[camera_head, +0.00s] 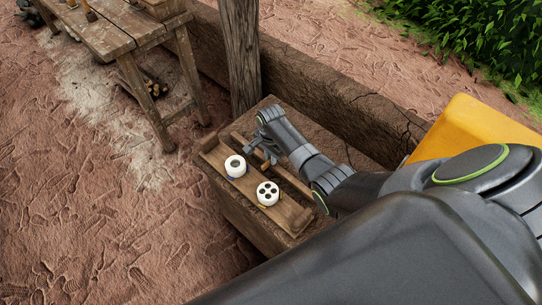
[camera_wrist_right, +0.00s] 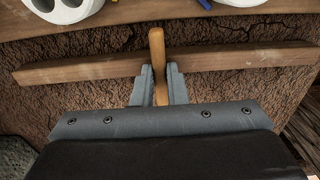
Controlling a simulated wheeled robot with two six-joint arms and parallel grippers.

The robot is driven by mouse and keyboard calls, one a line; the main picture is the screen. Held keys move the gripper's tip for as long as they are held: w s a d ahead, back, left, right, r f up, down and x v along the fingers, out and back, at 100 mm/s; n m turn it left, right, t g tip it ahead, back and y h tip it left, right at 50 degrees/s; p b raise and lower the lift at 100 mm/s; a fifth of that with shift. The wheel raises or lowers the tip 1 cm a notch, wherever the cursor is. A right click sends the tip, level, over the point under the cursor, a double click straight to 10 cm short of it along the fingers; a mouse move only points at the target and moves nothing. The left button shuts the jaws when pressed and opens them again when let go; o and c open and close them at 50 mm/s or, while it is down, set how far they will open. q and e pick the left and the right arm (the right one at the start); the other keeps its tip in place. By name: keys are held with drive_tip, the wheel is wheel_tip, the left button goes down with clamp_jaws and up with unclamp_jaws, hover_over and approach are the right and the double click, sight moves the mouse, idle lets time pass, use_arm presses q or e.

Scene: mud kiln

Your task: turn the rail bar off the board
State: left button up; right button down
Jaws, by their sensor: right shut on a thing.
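A wooden board (camera_head: 216,160) lies on the earthen block, with two white round pieces on it. One piece (camera_head: 235,166) has a single large hole; the other (camera_head: 268,193) has several holes. The rail bar (camera_head: 291,180) is a straight wooden strip along the board's far side; it crosses the right wrist view (camera_wrist_right: 80,72). A light wooden handle (camera_wrist_right: 157,48) stands out at its middle. My right gripper (camera_head: 262,152) is shut on this handle; its fingers (camera_wrist_right: 160,85) lie on either side of it. The bar's contact with the board is unclear. My left gripper is not in view.
A wooden post (camera_head: 240,55) rises behind the block, beside a low cracked mud wall (camera_head: 340,95). A rough wooden table (camera_head: 105,38) stands at upper left. A yellow object (camera_head: 470,130) is at right. The ground left of the block is clear.

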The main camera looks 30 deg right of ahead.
drive_tip(key=shift+r+n, duration=0.1)
drive_tip(key=shift+n, duration=0.2)
drive_tip(key=n+p, duration=0.2)
drive_tip(key=n, duration=0.1)
drive_tip(key=n+p, duration=0.2)
drive_tip(key=n, duration=0.3)
drive_tip(key=shift+n, duration=0.4)
drive_tip(key=n+p, duration=0.1)
drive_tip(key=n, duration=0.2)
drive_tip(key=shift+n, duration=0.3)
drive_tip(key=shift+n+p, duration=0.3)
drive_tip(key=shift+n, duration=1.8)
drive_tip(key=c, duration=1.4)
unclamp_jaws()
drive_tip(key=shift+c, duration=0.2)
